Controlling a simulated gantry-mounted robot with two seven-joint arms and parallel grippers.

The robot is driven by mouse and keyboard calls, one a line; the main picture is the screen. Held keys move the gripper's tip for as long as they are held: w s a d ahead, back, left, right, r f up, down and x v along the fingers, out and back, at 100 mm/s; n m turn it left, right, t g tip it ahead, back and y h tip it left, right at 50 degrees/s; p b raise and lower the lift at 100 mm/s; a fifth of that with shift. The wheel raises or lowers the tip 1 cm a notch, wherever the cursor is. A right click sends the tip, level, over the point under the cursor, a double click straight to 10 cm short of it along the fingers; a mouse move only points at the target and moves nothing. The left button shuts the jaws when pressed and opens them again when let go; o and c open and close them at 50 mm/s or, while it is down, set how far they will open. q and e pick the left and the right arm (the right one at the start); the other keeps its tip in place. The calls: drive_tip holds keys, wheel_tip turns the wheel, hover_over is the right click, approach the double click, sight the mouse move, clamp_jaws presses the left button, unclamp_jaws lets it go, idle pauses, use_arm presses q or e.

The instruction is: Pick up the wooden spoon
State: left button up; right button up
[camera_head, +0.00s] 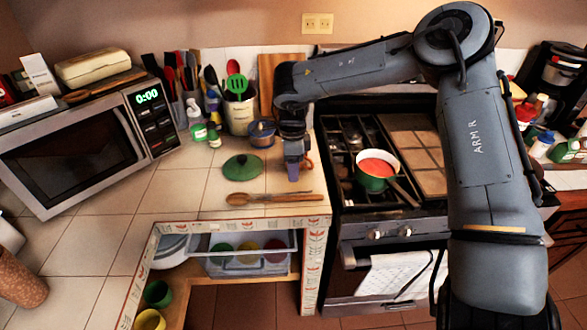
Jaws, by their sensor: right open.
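The wooden spoon (270,198) lies flat on the tiled counter close to its front edge, bowl to the left and handle to the right. A thin fork-like utensil seems to lie against its handle. My right gripper (292,172) points down over the counter, behind the handle side of the spoon and apart from it. It is open, and I see nothing between its fingers. My left gripper is not in view.
A green lid (243,166) lies on the counter left of my right gripper. A blue pot (262,132) and a utensil crock (240,115) stand behind. A green pan (376,168) with red contents is on the stove to the right. A microwave (75,150) fills the left.

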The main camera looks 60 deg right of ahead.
sight(293, 197)
drive_tip(key=shift+f+b, duration=1.2)
drive_tip(key=shift+f, duration=4.2)
drive_tip(key=c, duration=0.4)
clamp_jaws()
